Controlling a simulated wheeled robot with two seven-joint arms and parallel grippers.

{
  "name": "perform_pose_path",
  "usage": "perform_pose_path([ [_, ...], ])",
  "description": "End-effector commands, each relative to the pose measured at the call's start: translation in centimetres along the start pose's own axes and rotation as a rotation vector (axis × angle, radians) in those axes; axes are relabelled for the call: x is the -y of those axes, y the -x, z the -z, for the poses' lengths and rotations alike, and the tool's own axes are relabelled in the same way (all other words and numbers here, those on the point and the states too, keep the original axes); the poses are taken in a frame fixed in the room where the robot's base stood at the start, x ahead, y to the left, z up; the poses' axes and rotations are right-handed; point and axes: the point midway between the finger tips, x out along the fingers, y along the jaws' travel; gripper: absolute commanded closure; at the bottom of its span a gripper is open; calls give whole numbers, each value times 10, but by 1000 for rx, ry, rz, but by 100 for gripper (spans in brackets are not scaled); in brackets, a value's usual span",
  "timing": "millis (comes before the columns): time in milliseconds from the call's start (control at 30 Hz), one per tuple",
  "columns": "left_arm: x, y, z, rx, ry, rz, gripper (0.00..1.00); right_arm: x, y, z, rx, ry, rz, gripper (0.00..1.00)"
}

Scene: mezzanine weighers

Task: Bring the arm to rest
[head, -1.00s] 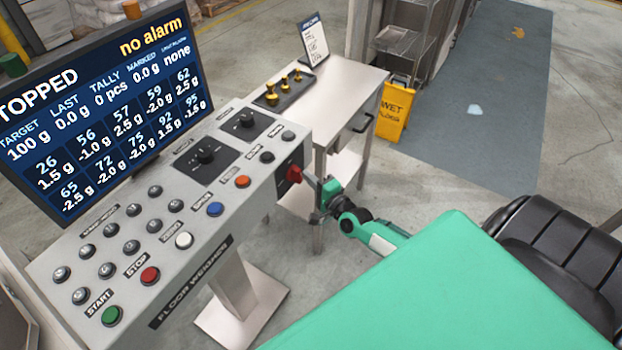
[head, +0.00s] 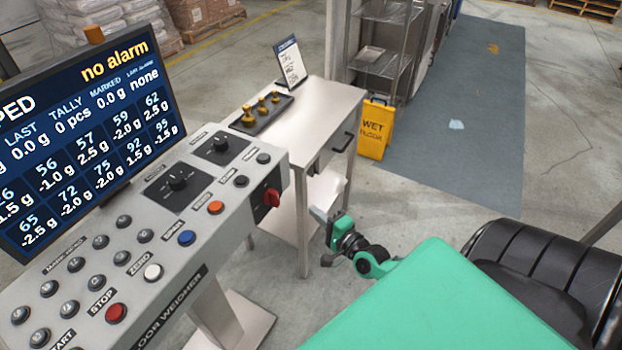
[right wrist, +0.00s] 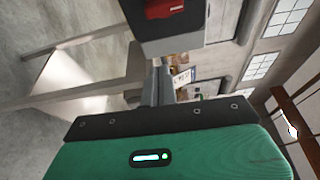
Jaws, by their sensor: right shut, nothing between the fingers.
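My right gripper (head: 317,213) is in the head view, just right of the console's end and in front of the steel side table. It is shut and holds nothing. Its closed fingers (right wrist: 160,82) point up the right wrist view. The red rotary switch (head: 272,197) on the end of the floor weigher console (head: 222,226) is left of the fingertips, with a gap between them. The switch also shows at the top of the right wrist view (right wrist: 163,8). My left gripper is not in view.
The steel table (head: 318,105) bears a tray of brass weights (head: 262,112) and a card on a stand (head: 291,62). The display (head: 95,130) reads "no alarm". Open floor (head: 420,200) lies right of the table.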

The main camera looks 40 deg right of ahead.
Motion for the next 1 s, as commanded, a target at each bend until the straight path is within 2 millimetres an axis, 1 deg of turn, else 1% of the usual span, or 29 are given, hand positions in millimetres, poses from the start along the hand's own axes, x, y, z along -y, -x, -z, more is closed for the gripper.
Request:
perform_pose_path([
  [67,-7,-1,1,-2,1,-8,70,0,3,0,0,0,0,100],
  [200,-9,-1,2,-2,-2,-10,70,0,3,0,0,0,0,100],
  [633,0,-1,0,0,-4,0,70,0,3,0,0,0,0,100],
  [700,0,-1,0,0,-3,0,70,-5,4,1,-2,11,-9,100],
  [767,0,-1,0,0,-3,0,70,-18,5,2,-6,39,-33,100],
  [867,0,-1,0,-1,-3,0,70,-62,11,6,-11,147,-118,100],
  [900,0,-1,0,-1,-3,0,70,-87,16,8,-9,208,-167,100],
  [967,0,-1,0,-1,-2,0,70,-130,27,9,2,313,-254,100],
  [1000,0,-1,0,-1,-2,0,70,-160,36,9,19,387,-316,100],
])
